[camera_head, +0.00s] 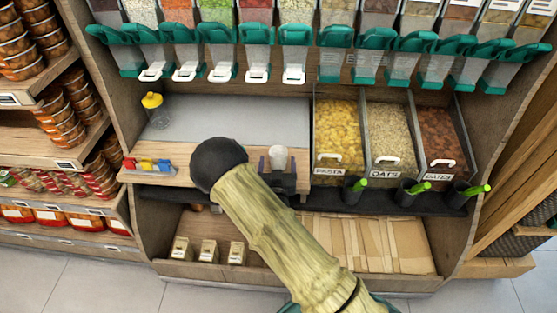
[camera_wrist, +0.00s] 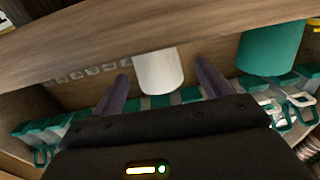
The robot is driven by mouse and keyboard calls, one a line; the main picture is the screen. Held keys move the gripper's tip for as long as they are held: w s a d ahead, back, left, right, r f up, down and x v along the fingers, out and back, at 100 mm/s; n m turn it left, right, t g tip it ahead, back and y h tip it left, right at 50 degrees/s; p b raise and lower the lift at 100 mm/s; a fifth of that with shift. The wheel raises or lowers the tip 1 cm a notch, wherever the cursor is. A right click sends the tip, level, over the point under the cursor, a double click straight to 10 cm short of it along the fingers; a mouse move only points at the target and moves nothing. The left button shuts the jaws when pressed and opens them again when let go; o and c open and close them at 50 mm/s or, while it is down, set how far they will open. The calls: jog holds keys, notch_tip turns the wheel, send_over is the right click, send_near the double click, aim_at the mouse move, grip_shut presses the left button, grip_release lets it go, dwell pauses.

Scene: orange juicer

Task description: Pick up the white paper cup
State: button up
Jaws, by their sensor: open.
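The white paper cup (camera_head: 278,157) stands near the front edge of the wooden counter, right of my dark arm joint. In the wrist view the cup (camera_wrist: 160,70) shows as a plain white cylinder. My gripper (camera_head: 278,166) is open, with one purple-grey finger on each side of the cup. In the wrist view my gripper (camera_wrist: 161,72) has the cup between its two fingers, with gaps on both sides. I cannot tell how far the fingertips reach past the cup's near side. My arm hides the counter just left of the cup.
A teal cylinder (camera_wrist: 270,50) is beside the cup in the wrist view. A yellow-capped bottle (camera_head: 155,108) and small colored items (camera_head: 148,165) stand left. Food bins (camera_head: 338,135) are to the right. Teal dispensers (camera_head: 218,50) hang above. The grey counter panel (camera_head: 240,120) behind is clear.

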aim_at(278, 163)
jog(key=w, duration=0.3)
jog(key=shift+w+d, duration=0.1)
jog(key=shift+w, duration=0.25)
jog(key=c, duration=1)
